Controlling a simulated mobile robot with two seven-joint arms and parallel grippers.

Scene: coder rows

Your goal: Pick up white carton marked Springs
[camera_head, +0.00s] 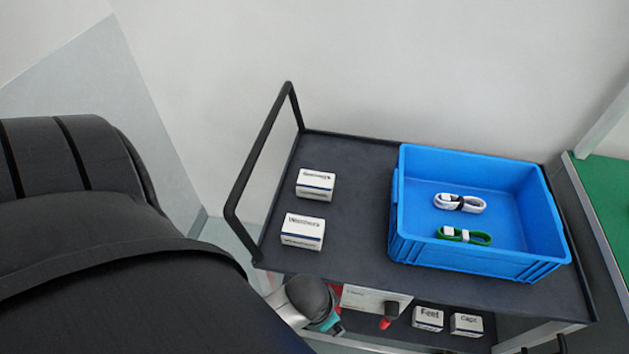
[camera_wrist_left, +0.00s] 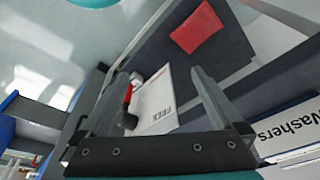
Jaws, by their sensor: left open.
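Two white cartons with dark blue bands stand on the trolley's top shelf in the head view. The rear carton (camera_head: 315,185) has a blurred word that I cannot read for sure; the front carton (camera_head: 302,233) seems to read Washers. No label clearly reads Springs. My left gripper (camera_wrist_left: 155,85) is open and empty in the wrist view, its two grey fingers spread over the lower shelf area. In the head view my left wrist is low beside the trolley's front edge, and its fingers are not clear. My right gripper is not in view.
A blue crate (camera_head: 475,261) holds a white and a green cable bundle. Cartons marked Feet (camera_head: 428,319) and Caps (camera_head: 466,324) stand on the lower shelf. A white box or sheet (camera_wrist_left: 157,103), a red piece (camera_wrist_left: 198,28) and a Washers carton (camera_wrist_left: 288,130) show in the wrist view.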

